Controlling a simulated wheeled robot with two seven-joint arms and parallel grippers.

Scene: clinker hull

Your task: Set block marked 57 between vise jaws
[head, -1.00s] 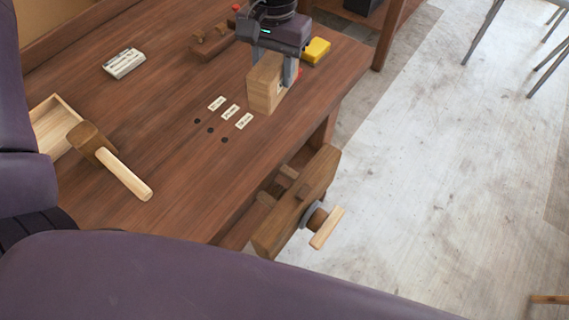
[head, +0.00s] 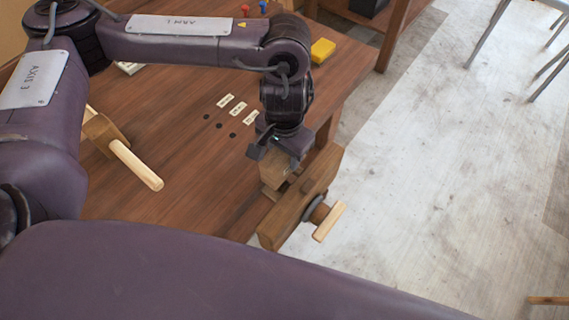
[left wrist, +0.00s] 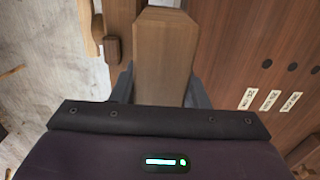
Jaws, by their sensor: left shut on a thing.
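My left gripper (head: 277,158) is shut on a wooden block (head: 279,172), at the table's front edge by the vise. In the left wrist view the block (left wrist: 165,55) stands between the two fingers; no number can be read on it. The vise (head: 302,200) has a wooden outer jaw with a screw and a pale handle (head: 330,221). The block is over or at the gap between this jaw and the bench; how deep it sits, I cannot tell. Part of the vise (left wrist: 120,25) shows left of the block in the wrist view. My right gripper is not in view.
Three pale labels (head: 238,109) and three dark holes lie on the bench (head: 190,160) behind the gripper. A mallet (head: 130,160) lies at left, and a yellow box (head: 322,50) stands at the far edge. Open floor is on the right.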

